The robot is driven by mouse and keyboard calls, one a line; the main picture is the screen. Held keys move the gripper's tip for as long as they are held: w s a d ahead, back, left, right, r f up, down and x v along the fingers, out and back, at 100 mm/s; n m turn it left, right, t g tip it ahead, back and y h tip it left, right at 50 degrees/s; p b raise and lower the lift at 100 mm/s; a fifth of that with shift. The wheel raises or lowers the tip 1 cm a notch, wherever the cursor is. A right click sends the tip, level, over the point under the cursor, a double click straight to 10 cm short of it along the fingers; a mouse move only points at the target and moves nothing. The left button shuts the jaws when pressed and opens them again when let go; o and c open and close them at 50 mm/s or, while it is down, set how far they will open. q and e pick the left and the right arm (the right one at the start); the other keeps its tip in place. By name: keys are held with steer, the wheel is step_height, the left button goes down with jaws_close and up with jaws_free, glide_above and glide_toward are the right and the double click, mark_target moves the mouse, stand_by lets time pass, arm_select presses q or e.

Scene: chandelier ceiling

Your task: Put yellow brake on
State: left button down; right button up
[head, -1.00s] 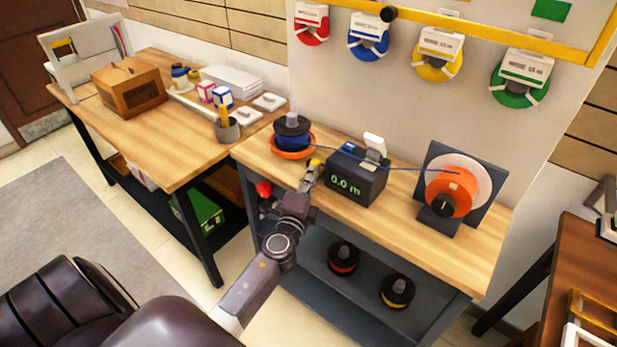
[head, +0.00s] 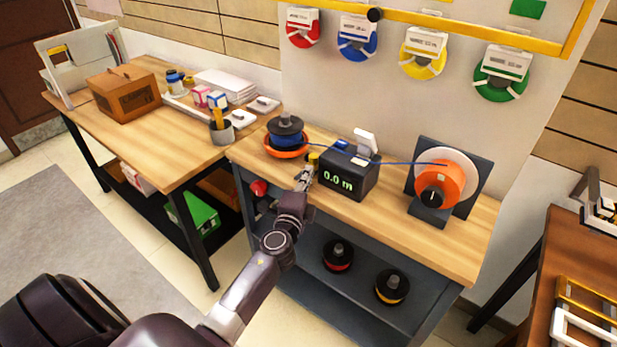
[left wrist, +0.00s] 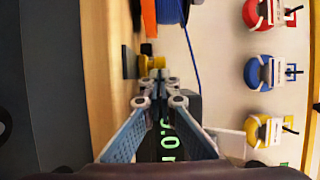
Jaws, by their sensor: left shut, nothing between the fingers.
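The yellow brake (head: 313,158) is a small yellow knob at the bench's front, between the orange-based blue spool (head: 286,130) and the black counter (head: 347,172) reading 0.0 m. In the left wrist view the yellow knob (left wrist: 152,62) is just beyond my fingertips. My left gripper (head: 304,178) is shut and empty, just in front of the knob; I cannot tell whether they touch. Its fingers converge in the left wrist view (left wrist: 160,78), partly covering the counter. A blue cable (head: 402,162) runs from the counter to the orange reel (head: 440,184). My right gripper is out of view.
A pen cup (head: 221,132), boxes and papers fill the left table. Colored spools, including a yellow one (head: 423,55), hang on the wall. Black spools (head: 337,255) sit on the lower shelf. The bench front right of the counter is clear.

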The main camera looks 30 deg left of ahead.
arm_select(q)
steer(key=b+v, duration=0.1)
steer(key=v, duration=0.9)
steer(key=shift+s, duration=0.4)
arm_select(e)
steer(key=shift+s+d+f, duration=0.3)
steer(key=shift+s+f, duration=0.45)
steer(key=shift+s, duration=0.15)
arm_select(q)
steer(key=shift+d, duration=0.1)
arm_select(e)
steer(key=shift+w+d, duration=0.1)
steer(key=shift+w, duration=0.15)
